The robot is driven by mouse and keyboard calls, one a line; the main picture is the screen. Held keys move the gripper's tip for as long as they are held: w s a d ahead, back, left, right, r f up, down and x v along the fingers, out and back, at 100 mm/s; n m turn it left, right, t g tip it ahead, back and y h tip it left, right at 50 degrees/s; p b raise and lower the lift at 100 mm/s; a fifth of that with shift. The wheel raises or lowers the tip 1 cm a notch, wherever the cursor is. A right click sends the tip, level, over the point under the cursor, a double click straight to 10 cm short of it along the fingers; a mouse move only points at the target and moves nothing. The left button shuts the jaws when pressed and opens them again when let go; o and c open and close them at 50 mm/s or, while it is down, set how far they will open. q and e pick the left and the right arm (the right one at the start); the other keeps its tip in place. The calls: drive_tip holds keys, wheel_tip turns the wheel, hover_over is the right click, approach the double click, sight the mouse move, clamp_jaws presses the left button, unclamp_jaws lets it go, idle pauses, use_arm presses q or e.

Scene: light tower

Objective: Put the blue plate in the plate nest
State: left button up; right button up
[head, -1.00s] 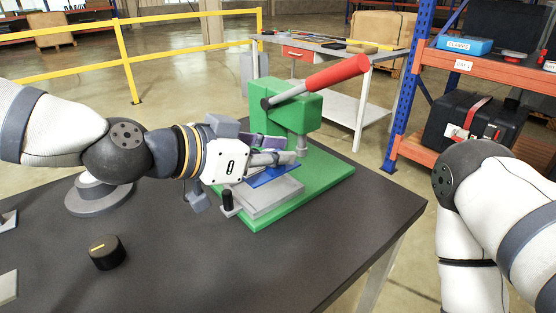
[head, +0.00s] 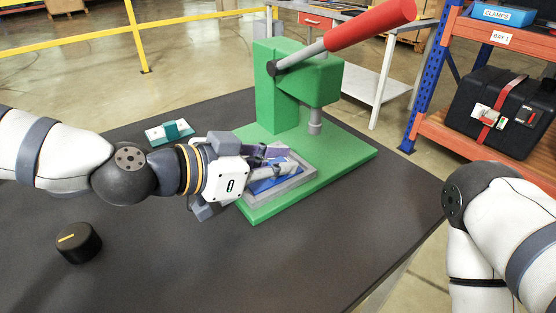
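The blue plate (head: 262,186) lies within the outline of the grey rimmed plate nest (head: 299,182) on the green base of the press. Whether it sits fully flat in the nest cannot be told, as the fingers cover part of it. My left gripper (head: 277,162) reaches in from the left with its fingers over the plate. The view does not show clearly whether the fingers grip the plate. My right arm is at the right edge, and its gripper is out of view.
The green press (head: 287,93) with its red lever (head: 370,25) rises behind the nest; its ram (head: 315,122) is close. A black knob (head: 78,242) and a teal object (head: 173,132) are on the dark table (head: 215,270). The table's front is largely clear.

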use_arm(q)
drive_tip(key=o, duration=0.3)
drive_tip(key=shift+s, duration=0.1)
drive_tip(key=shift+r, duration=0.1)
drive_tip(key=shift+r, duration=0.2)
drive_tip(key=p+v, duration=0.2)
drive_tip(key=v, duration=1)
drive_tip(key=shift+f+p, duration=0.1)
drive_tip(key=shift+p, duration=0.3)
use_arm(e)
drive_tip(key=shift+t, duration=0.7)
drive_tip(key=w+r, duration=0.3)
drive_tip(key=shift+w+r, duration=0.25)
drive_tip(key=shift+s, duration=0.1)
